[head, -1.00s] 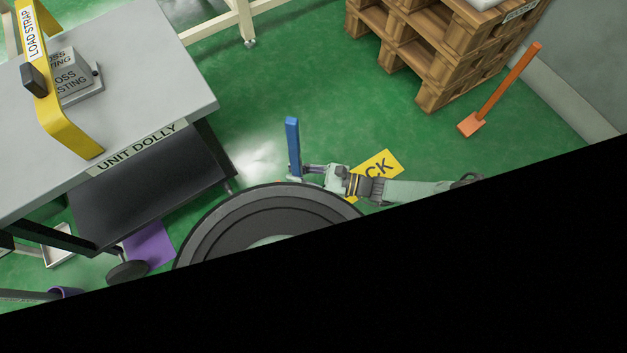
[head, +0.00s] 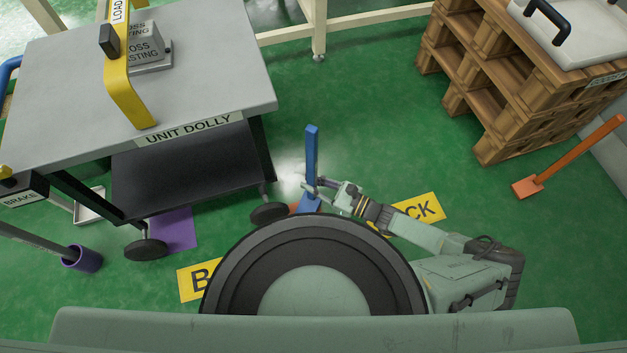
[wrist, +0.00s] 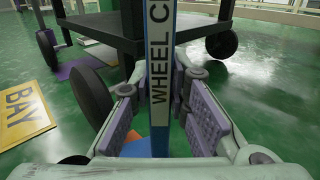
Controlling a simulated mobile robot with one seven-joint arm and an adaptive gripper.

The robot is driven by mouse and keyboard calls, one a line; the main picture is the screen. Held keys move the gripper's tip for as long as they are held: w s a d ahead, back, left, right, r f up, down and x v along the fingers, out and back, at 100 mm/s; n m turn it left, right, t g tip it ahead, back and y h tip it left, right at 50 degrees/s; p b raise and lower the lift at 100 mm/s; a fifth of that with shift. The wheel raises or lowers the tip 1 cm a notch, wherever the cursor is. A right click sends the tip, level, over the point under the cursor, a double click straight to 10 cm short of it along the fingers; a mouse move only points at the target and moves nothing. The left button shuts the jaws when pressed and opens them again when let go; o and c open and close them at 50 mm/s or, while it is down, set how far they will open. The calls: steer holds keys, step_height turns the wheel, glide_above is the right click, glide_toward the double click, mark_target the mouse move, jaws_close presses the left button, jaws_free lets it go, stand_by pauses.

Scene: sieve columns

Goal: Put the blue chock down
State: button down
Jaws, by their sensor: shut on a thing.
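The blue chock (head: 312,150) has a tall upright handle, with "WHEEL C" lettering readable on it in the wrist view (wrist: 160,65). Its wedge foot (head: 310,204) is low beside the dolly's near right wheel (head: 268,213); I cannot tell whether it touches the floor or the wheel. My gripper (head: 312,185) is shut on the handle near its lower part. In the wrist view the handle stands between the purple finger pads (wrist: 160,118). The lower end of the chock is mostly hidden there by the gripper.
The unit dolly (head: 190,128) stands at left, with another wheel (head: 146,249) and a purple floor patch (head: 173,230). An orange patch (head: 294,208) shows by the chock. An orange chock (head: 527,187) stands by the pallets (head: 490,143) at right. Green floor lies clear between.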

stand_by(0.3)
steer(key=c, duration=2)
jaws_free()
steer(key=shift+f, duration=0.15)
steer(key=o, duration=0.5)
steer(key=shift+c, duration=0.2)
steer(key=shift+s+d, duration=0.1)
steer(key=shift+d, duration=0.1)
steer(key=v, duration=1.1)
steer(key=shift+d, duration=0.25)
steer(key=shift+s, duration=0.15)
